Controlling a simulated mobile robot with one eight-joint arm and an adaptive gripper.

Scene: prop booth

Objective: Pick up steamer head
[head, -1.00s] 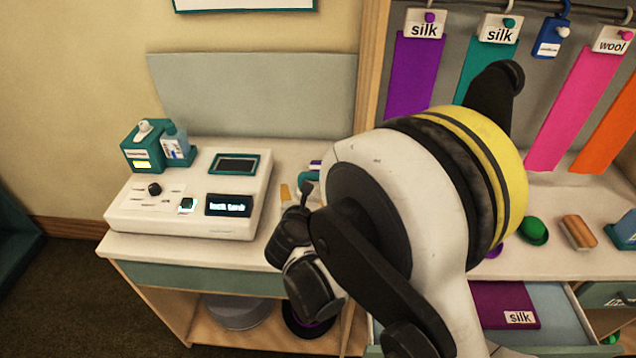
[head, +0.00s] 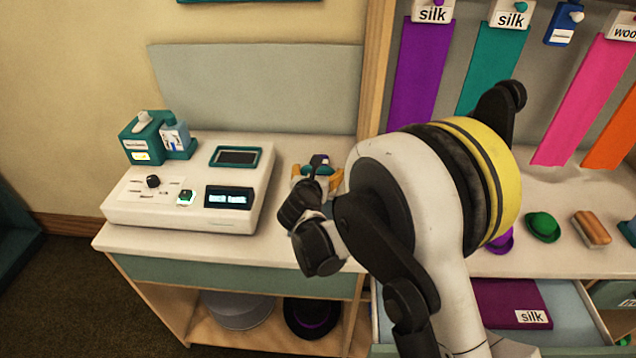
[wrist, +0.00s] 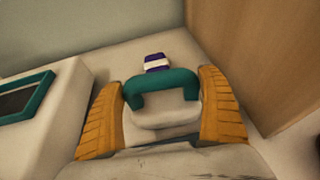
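The steamer head (wrist: 166,85) is a teal, arched piece with a pale grey part below it and a purple-and-white piece (wrist: 156,63) behind it. It lies on the pale counter beside the white console. In the wrist view my gripper (wrist: 163,80) is open, with one orange ridged finger on each side of the steamer head. The fingers look very close to its teal sides; I cannot tell whether they touch. In the head view my gripper (head: 317,174) is at the same spot, and my arm hides part of it.
The white console (head: 130,212) with a knob and displays stands left of my gripper. A teal box with bottles (head: 143,145) is behind it. A wooden upright (head: 376,70) rises close on the right. Beyond my arm are a green hat-like object (head: 543,227), a brush (head: 591,229) and an open drawer (head: 570,312).

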